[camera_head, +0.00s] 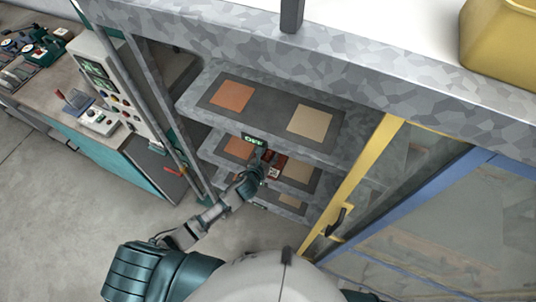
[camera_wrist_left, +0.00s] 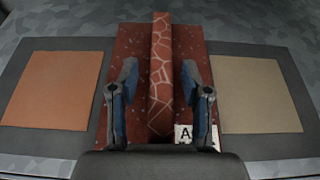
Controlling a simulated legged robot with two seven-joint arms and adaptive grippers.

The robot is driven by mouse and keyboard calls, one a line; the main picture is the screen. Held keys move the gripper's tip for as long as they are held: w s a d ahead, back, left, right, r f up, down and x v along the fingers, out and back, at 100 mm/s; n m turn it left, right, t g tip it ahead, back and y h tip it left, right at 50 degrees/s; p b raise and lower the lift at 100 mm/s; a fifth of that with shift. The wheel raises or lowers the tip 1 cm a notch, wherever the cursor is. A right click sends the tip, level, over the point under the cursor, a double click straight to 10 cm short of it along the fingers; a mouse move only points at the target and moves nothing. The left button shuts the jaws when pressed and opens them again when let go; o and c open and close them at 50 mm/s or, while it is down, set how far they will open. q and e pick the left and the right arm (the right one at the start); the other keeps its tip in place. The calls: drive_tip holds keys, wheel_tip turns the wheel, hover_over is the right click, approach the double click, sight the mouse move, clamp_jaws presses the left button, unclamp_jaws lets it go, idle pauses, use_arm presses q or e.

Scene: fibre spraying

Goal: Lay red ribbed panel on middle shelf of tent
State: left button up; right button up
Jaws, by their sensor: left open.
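The red ribbed panel (camera_wrist_left: 133,50) lies flat on a grey shelf in the left wrist view, between an orange square (camera_wrist_left: 52,90) and a tan square (camera_wrist_left: 258,95). Its raised rib with pale crack lines runs away from me, and a white label with an "A" is at its near right. My left gripper (camera_wrist_left: 159,85) is open, one finger on each side of the rib, with gaps showing. In the head view the left gripper (camera_head: 262,168) reaches into the tent at the shelf below the top one, and the panel (camera_head: 277,161) shows partly beside it. My right gripper is not in view.
The top shelf (camera_head: 268,112) of the tent overhangs the left gripper. A yellow-framed door (camera_head: 352,185) stands at the right, a control box (camera_head: 103,85) and bench at the left. A yellow bin (camera_head: 498,40) sits on top. Several shelves are stacked closely.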

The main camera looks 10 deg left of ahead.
use_arm(q)
drive_tip(key=v, duration=1.2)
drive_tip(key=shift+d, duration=0.1)
